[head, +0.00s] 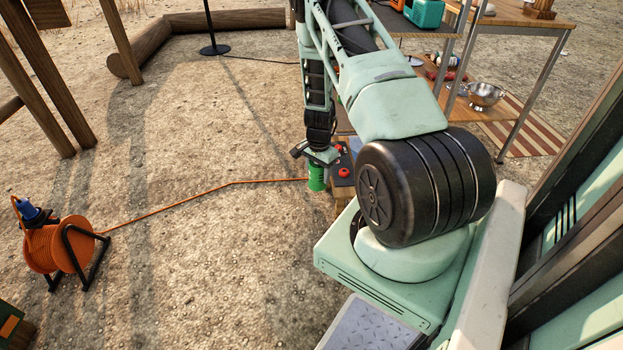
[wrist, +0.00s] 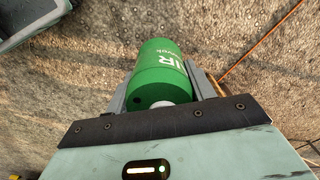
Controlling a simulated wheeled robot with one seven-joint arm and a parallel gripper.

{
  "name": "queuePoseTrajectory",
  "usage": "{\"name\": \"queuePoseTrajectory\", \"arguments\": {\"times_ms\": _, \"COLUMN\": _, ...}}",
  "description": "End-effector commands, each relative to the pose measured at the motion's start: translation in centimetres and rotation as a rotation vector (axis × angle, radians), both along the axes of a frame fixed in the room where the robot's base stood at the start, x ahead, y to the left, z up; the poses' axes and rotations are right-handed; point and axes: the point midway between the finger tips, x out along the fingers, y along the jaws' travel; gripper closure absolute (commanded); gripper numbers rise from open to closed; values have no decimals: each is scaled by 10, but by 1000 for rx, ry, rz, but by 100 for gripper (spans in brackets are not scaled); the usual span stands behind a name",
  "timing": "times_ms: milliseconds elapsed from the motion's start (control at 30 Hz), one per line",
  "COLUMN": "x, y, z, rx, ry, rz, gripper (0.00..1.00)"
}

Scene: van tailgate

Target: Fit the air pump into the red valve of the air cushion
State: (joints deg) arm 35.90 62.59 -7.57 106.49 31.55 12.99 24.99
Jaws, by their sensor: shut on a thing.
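The green air pump (head: 317,179) is a cylinder held in my gripper (head: 318,160). In the wrist view the pump (wrist: 161,68) lies between my two fingers, with white lettering on its side and a pale round part at its near end. My gripper is shut on it. Just right of the pump in the head view is a dark, flat thing, likely the air cushion (head: 346,160), with a red round part, likely the red valve (head: 344,172). The pump looks apart from the valve. My arm hides part of the cushion. Neither cushion nor valve can be made out in the wrist view.
An orange cable reel (head: 60,246) stands at the left, and its orange cable (head: 190,202) runs over the gravel toward the pump. Open gravel lies to the left.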

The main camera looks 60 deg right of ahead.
Motion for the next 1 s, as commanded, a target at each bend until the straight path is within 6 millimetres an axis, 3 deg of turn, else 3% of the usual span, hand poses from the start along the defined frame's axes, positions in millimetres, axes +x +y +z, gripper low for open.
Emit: {"name": "queuePoseTrajectory", "arguments": {"times_ms": 1000, "x": 0, "y": -138, "z": -2, "rx": -3, "ry": -2, "rz": -1, "gripper": 78}}
